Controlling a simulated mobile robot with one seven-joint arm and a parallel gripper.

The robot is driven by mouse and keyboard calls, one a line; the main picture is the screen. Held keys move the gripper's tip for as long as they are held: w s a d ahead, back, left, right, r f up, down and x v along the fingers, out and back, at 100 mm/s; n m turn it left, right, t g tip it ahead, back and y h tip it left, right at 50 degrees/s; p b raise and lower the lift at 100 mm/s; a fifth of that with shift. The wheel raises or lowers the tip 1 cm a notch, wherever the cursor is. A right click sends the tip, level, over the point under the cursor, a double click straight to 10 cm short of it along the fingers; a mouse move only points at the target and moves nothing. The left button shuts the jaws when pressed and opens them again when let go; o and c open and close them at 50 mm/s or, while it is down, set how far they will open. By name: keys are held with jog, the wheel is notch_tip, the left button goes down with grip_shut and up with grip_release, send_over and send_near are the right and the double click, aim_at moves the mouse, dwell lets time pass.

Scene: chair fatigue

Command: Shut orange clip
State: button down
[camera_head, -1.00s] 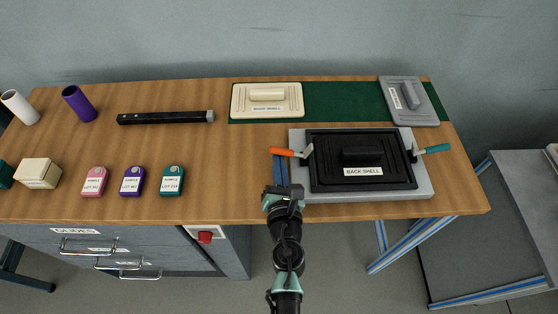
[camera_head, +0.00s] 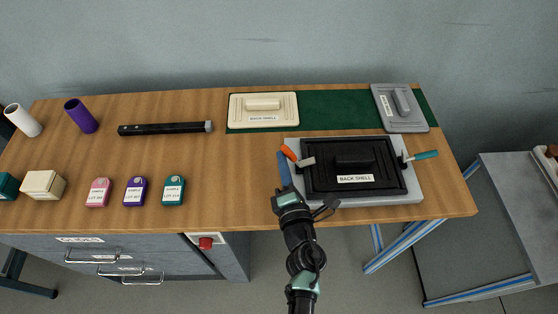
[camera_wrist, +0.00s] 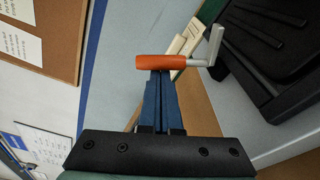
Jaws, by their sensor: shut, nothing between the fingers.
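The orange clip (camera_head: 289,153) is at the left edge of the grey base plate (camera_head: 290,195), beside the black back shell (camera_head: 372,186). Its grey metal arm points right, at the shell's upper left corner. In the wrist view the orange handle (camera_wrist: 160,62) lies across the tips of my blue fingers, and its metal arm bends up at right. My gripper (camera_head: 282,157) is shut with nothing between the fingers. Its tips are at the handle and seem to touch it; the exact contact is hard to tell.
A teal-handled clip (camera_head: 424,155) is on the plate's right side. A cream shell (camera_head: 280,118) and a grey shell (camera_head: 388,110) lie behind on a green mat (camera_head: 340,112). The wood between is clear.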

jog(key=d+m, duration=0.1)
jog(key=m, duration=0.1)
jog(key=d+r+m+p, duration=0.1)
jog(key=m, duration=0.1)
jog(key=shift+r+t, duration=0.1)
jog(key=shift+t, duration=0.2)
jog(key=shift+d+m, duration=0.1)
jog(key=shift+m, duration=0.3)
dwell(0.3)
